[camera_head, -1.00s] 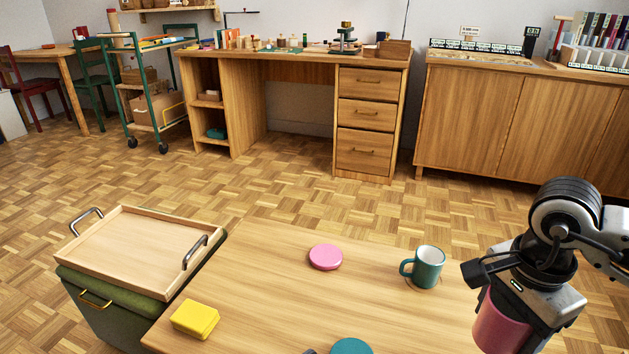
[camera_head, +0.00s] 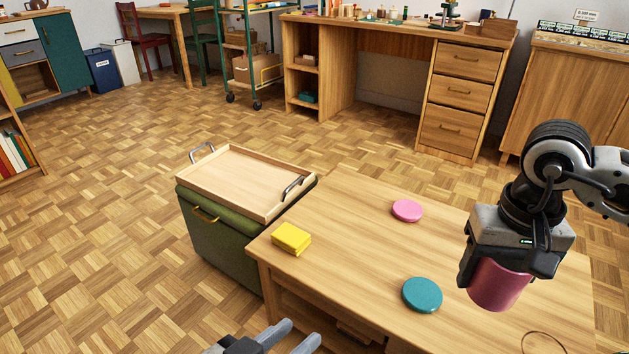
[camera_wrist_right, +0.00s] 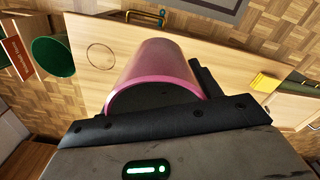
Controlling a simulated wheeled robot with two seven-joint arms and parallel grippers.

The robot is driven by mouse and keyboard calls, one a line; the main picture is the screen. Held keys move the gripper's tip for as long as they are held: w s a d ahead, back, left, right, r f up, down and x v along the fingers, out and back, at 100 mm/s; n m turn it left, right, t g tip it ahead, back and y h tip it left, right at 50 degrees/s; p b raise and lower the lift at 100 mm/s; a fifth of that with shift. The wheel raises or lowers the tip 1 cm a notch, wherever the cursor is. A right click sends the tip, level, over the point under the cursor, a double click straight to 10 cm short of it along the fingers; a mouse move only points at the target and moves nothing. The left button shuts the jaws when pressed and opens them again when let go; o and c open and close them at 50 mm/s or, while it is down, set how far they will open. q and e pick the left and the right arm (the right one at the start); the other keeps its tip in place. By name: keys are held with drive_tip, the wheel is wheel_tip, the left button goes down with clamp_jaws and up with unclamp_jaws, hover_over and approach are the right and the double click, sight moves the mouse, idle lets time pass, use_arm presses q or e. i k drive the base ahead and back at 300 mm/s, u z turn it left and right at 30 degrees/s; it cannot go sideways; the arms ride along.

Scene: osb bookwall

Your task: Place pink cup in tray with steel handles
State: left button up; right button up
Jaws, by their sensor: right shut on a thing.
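The pink cup (camera_head: 497,286) is held below my right gripper (camera_head: 505,268), which is shut on it, above the right part of the wooden table. The cup also shows between the fingers in the right wrist view (camera_wrist_right: 158,72). The wooden tray with steel handles (camera_head: 240,178) lies empty on a green storage box, left of the table and well away from the cup. My left gripper (camera_head: 291,339) shows at the bottom edge, partly cut off. Its two fingers are apart with nothing seen between them.
On the table (camera_head: 350,240) are a yellow block (camera_head: 291,238), a pink disc (camera_head: 407,211) and a teal disc (camera_head: 422,295). The green box (camera_head: 225,235) stands beside the table. A desk (camera_head: 460,90) stands behind, with open floor between. The teal mug is not visible in the head view.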

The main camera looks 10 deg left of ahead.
sight(241, 182)
drive_tip(key=u, duration=1.85)
drive_tip(key=i, duration=1.6)
drive_tip(key=z, duration=0.65)
drive_tip(key=i, duration=0.85)
drive_tip(key=z, duration=0.8)
